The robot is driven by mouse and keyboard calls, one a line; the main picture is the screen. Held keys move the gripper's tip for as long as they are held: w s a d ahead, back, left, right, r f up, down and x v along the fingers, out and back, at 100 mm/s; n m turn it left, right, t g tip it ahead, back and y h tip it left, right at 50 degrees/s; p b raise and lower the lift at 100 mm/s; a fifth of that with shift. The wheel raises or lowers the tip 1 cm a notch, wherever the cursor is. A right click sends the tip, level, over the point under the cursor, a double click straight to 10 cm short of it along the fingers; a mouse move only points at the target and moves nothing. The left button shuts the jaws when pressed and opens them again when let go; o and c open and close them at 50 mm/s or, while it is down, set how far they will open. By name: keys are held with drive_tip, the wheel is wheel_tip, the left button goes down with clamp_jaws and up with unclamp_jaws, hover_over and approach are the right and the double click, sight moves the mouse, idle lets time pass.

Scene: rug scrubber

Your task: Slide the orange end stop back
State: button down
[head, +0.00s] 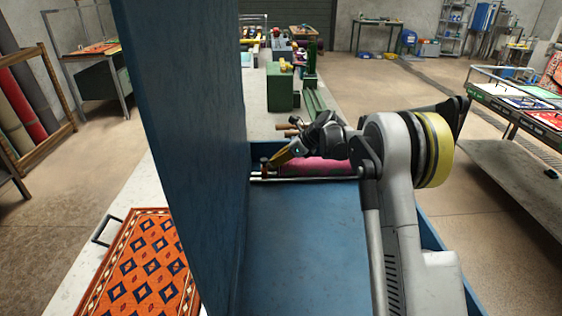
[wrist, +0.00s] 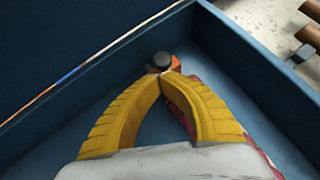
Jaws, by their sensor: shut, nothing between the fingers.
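The orange end stop (wrist: 176,62) shows as a small orange patch in the wrist view, partly hidden behind my fingertips and a dark round knob (wrist: 162,59). In the head view the end stop (head: 264,161) is small, at the left end of the silver rails. My gripper (wrist: 163,73) is shut, its yellow fingertips meeting just at the near side of the knob. Whether they touch it I cannot tell. In the head view my gripper (head: 272,163) points down and left beside the stop. A pink roll (head: 318,167) lies behind the rails.
A tall blue panel (head: 185,150) stands close to the left of my gripper. Blue walls (wrist: 245,50) enclose the machine's bed. Silver rails (head: 315,179) cross the bed. An orange patterned rug (head: 150,265) lies left of the panel. The blue bed floor (head: 305,250) in front is clear.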

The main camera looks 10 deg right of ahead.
sight(262, 171)
drive_tip(key=shift+w+a+f, duration=0.1)
drive_tip(key=shift+w+a, duration=0.3)
drive_tip(key=shift+a, duration=0.1)
drive_tip(key=a, duration=0.4)
drive_tip(key=shift+w+p, duration=0.35)
drive_tip(key=shift+d, duration=0.1)
